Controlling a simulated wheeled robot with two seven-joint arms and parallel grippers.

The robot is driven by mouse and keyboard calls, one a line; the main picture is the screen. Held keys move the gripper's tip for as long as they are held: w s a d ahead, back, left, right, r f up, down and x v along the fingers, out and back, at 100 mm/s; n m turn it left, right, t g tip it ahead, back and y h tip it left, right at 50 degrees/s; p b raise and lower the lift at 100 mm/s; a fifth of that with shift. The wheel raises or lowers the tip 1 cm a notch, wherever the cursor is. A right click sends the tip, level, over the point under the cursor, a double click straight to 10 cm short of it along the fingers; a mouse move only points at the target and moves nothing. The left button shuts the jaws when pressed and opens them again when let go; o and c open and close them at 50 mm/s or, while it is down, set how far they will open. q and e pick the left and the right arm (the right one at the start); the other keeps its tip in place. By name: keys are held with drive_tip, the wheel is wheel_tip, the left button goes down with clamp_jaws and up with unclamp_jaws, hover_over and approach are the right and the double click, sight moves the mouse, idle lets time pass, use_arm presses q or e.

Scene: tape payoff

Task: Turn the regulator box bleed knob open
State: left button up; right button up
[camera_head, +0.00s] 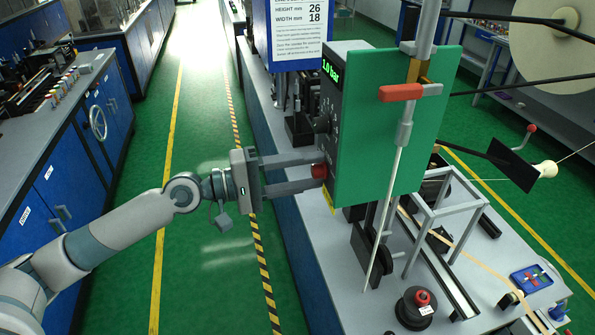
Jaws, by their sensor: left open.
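The regulator box (333,100) has a dark face with a green display reading 1.0 bar, beside a large green panel (390,150). A dark knob (322,124) sits on its face, and a red knob (319,171) sits lower down. The red knob looks like the bleed knob, but I cannot read its label. My left gripper (320,170) reaches in from the left with its two fingers apart, one above and one below the red knob. The red knob shows between the fingertips; I cannot tell whether they touch it. My right gripper is not in view.
A pole with a red-handled lever (400,92) and a thin pale rod stands in front of the panel. The grey bench (350,302) carries a frame, a black weight (414,308) and a blue tray (531,279). The green aisle floor (205,270) is clear.

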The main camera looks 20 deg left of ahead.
use_arm(q)
drive_tip(key=shift+s+a, duration=0.1)
drive_tip(key=b+v, duration=1.2)
drive_tip(key=v, duration=0.5)
drive_tip(key=shift+b, duration=0.35)
drive_tip(key=shift+s, duration=0.1)
drive_tip(key=shift+a, duration=0.1)
idle(0.4)
